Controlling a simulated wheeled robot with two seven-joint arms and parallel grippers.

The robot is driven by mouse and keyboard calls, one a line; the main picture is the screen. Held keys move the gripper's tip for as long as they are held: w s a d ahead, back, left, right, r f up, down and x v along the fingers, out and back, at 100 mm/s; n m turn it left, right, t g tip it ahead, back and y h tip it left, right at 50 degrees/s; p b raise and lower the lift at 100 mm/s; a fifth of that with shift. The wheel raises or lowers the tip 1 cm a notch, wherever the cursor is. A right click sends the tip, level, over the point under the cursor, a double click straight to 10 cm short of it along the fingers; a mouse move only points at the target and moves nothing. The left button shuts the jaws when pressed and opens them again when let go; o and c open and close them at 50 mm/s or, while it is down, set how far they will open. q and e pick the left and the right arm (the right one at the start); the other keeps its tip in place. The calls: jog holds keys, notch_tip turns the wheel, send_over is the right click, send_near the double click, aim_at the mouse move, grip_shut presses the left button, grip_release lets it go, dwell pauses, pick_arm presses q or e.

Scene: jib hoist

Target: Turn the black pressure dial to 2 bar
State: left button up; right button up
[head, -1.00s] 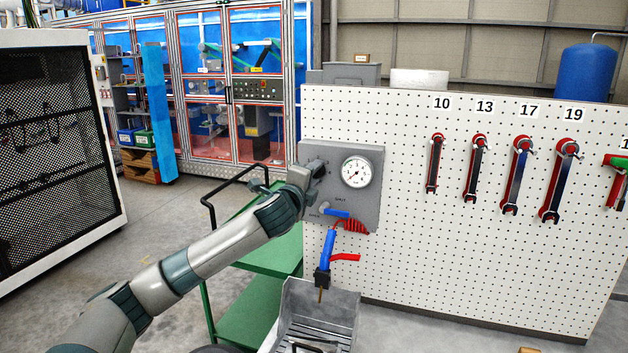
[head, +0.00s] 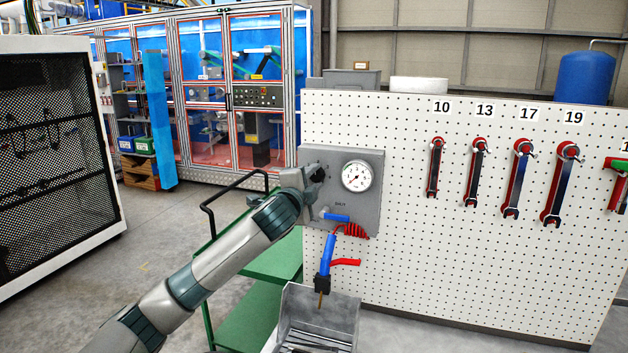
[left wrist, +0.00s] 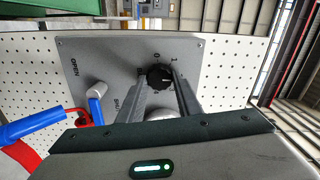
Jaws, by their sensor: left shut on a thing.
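The black pressure dial (left wrist: 159,77) is on the grey control panel (left wrist: 100,60), between the two fingers of my left gripper (left wrist: 160,88) in the left wrist view. The fingers are shut on the dial. In the head view my left gripper (head: 314,178) reaches the panel's left side and largely hides the dial. The round white gauge (head: 356,176) sits to the right of the dial on the panel; its needle is too small to read surely. My right gripper does not show.
A blue handle (head: 336,217), a red coiled hose (head: 355,230) and a hanging blue air tool (head: 327,262) are below the dial. A grey metal bin (head: 345,302) and a green cart (head: 245,312) stand beneath. Several wrenches hang on the white pegboard (head: 410,260) at right.

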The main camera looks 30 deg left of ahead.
pick_arm(q)
jog(key=o, duration=1)
jog(key=shift+o, duration=0.2)
jog(key=shift+s, duration=0.15)
jog(key=shift+s+d+f+b, duration=0.1)
jog(key=shift+s+d+b, duration=0.05)
jog(key=shift+s+b, duration=0.35)
jog(key=b+v, duration=0.5)
jog(key=v, duration=1.1)
jog(key=shift+s, duration=0.1)
